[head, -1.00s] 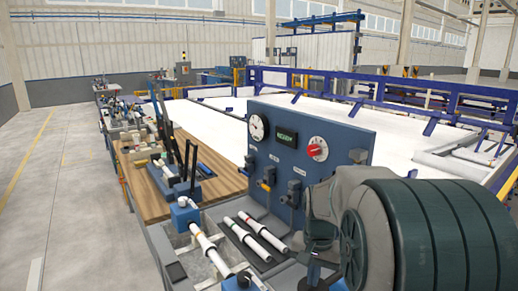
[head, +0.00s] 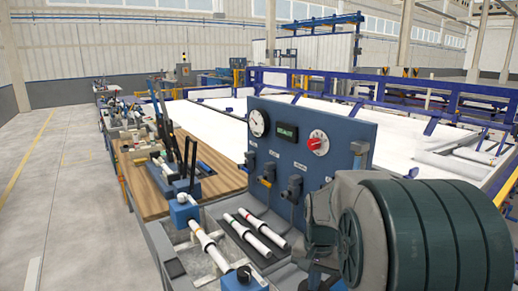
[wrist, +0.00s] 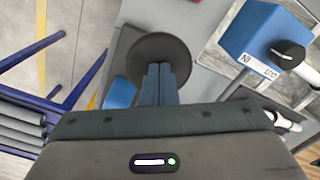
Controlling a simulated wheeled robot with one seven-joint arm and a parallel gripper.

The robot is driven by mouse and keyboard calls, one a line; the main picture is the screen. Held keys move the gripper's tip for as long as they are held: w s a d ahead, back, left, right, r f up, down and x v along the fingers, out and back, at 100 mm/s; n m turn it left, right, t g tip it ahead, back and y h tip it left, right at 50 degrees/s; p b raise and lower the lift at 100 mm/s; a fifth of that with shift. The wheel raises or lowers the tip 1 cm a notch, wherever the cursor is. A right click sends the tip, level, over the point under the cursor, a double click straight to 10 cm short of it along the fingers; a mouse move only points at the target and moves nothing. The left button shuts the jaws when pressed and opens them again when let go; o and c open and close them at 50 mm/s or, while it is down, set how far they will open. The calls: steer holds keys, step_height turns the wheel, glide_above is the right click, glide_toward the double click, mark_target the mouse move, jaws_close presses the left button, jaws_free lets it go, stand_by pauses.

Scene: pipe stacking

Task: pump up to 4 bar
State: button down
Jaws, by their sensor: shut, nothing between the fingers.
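A blue panel (head: 345,142) stands at the bench. It carries a round white gauge (head: 259,123), a dark display (head: 287,133) with green text too small to read, and a red knob (head: 318,143) on a white dial. The gauge reading is too small to tell. In the wrist view my gripper (wrist: 158,72) is shut and empty. Its fingertips are over a dark round disc (wrist: 145,50); I cannot tell whether they touch it. A blue block with a black knob is at right in the wrist view (wrist: 262,35). In the head view, my arm hides my fingers.
White pipes (head: 262,233) lie on a dark tray in front of the panel. A pipe (head: 210,245) runs between blue blocks, one at the front (head: 240,281). A wooden bench top (head: 215,183) with tools is behind. The floor at left (head: 55,190) is clear.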

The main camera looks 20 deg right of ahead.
steer(key=shift+d+f+b, duration=0.1)
steer(key=shift+f+b, duration=1)
steer(key=shift+f, duration=1.1)
steer(key=r+p, duration=0.2)
steer(key=r, duration=0.1)
steer(key=r+p, duration=0.2)
steer(key=r, duration=0.1)
steer(key=r+p, duration=0.3)
steer(key=shift+s+a+r, duration=0.1)
steer(key=shift+a+r, duration=0.2)
steer(key=shift+a, duration=0.05)
steer(key=shift+f, duration=0.1)
steer(key=shift+f, duration=0.15)
